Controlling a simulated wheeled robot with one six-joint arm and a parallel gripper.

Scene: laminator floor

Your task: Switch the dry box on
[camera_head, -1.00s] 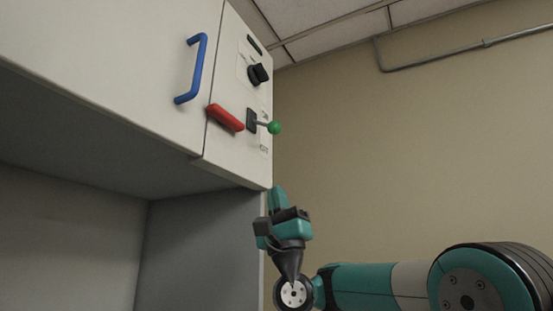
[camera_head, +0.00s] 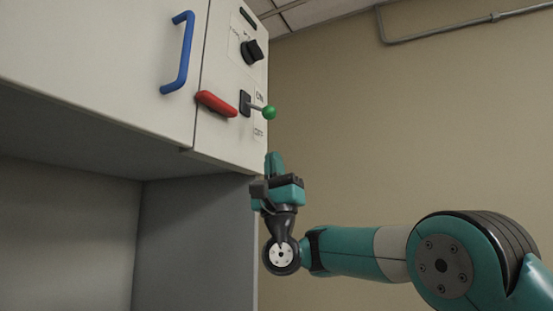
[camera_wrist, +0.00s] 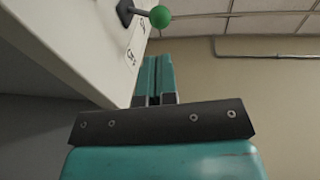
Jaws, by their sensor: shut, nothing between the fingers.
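The dry box (camera_head: 110,60) is a white cabinet at the upper left in the head view. On its narrow right panel a lever with a green ball knob (camera_head: 269,112) sticks out from a black plate, between an "ON" label above and an "OFF" label below. The green knob also shows at the top of the wrist view (camera_wrist: 160,16). My gripper (camera_head: 273,160) is shut and empty, pointing up. Its fingertips are below the knob and apart from it. In the wrist view the shut fingers (camera_wrist: 157,75) stand to the right of the panel's edge.
A red handle (camera_head: 216,103) sits left of the lever, and a black rotary knob (camera_head: 252,51) sits above it. A blue door handle (camera_head: 178,52) is farther left. An open recess (camera_head: 70,230) lies below the cabinet. The space right of the cabinet, before the beige wall, is free.

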